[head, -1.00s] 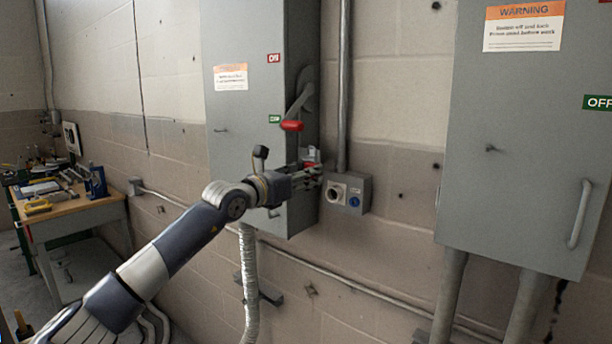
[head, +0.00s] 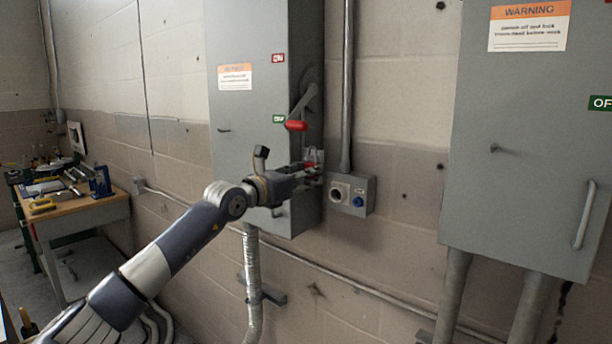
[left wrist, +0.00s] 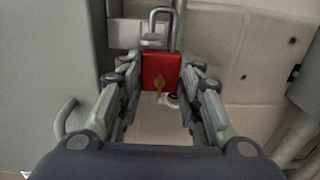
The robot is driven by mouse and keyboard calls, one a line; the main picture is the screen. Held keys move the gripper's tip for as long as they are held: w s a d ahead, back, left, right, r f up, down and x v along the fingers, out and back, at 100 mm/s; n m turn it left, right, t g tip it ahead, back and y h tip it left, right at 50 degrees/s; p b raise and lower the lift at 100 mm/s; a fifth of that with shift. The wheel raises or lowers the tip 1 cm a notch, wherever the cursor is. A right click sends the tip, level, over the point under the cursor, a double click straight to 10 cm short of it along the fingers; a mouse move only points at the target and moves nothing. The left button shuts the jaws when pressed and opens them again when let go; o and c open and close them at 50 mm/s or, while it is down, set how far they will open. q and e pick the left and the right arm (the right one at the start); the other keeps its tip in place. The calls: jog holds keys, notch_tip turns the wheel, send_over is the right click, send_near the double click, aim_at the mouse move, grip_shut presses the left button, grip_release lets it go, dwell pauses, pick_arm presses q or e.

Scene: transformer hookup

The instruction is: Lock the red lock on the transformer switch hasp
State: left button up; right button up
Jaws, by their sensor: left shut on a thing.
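In the left wrist view the red lock (left wrist: 161,70) sits between the fingertips of my left gripper (left wrist: 161,84), which is shut on it. In the head view my left gripper (head: 312,176) is at the right side of the grey switch box (head: 245,120), and the lock is mostly hidden there. The switch lever has a red handle (head: 296,125). My right gripper is not in view.
A small grey socket box (head: 352,194) is on the wall just right of my gripper, below a vertical conduit (head: 346,80). A second grey cabinet (head: 520,160) stands at the right. A workbench (head: 85,207) with tools is at the far left.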

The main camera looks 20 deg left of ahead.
pick_arm(q)
jog(key=shift+f+b, duration=0.75)
jog(key=shift+f, duration=0.15)
jog(key=o, duration=1.2)
jog(key=shift+o, duration=0.2)
jog(key=shift+f, duration=0.1)
jog(key=b+v, duration=0.4)
jog(key=v, duration=0.1)
jog(key=shift+s, duration=0.1)
